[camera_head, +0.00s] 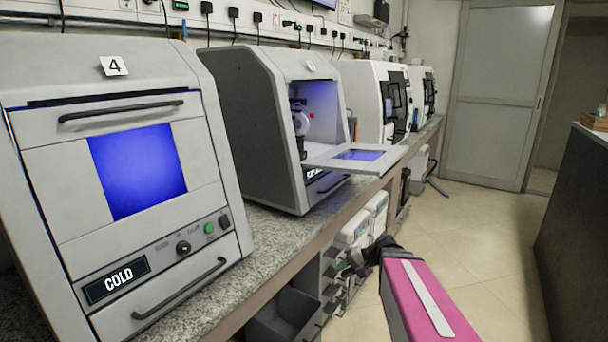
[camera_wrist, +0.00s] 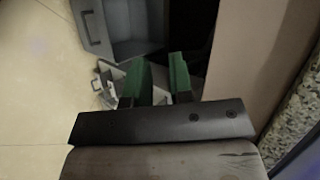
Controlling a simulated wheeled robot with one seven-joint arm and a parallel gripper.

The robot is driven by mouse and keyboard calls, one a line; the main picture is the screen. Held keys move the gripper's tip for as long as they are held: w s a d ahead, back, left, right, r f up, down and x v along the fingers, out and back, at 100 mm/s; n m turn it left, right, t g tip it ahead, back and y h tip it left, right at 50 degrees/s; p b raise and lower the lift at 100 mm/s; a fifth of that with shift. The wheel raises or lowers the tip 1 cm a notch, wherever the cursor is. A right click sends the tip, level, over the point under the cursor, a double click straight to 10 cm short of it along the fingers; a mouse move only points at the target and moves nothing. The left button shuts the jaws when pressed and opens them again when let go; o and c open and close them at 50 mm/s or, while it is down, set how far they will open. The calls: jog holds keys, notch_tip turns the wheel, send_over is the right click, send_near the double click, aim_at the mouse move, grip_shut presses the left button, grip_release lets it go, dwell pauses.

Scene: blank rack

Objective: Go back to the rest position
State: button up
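My gripper (camera_wrist: 160,72) shows two green fingers set apart in the wrist view, with nothing held between them. In the head view my gripper (camera_head: 347,268) is small and partly lost against the shelving below the counter, at the end of my pink arm. It hangs beside the counter's front edge, below the top. The wrist view looks down past the fingers to grey bins (camera_wrist: 120,25) and pale floor.
A closed machine (camera_head: 130,190) marked 4, with a COLD label, stands on the granite counter (camera_head: 262,240). The machine behind it (camera_head: 255,120) has its door (camera_head: 355,158) folded out over the edge. Floor (camera_head: 490,250) is clear to the right, before a dark counter (camera_head: 575,230).

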jog(key=s+d+f+n+g+h, duration=0.1)
jog(key=s+d+f+n+h, duration=0.2)
jog(key=h, duration=0.7)
jog(key=shift+s+d+f, duration=0.95)
jog(key=shift+s+f, duration=0.75)
jog(key=shift+s, duration=0.5)
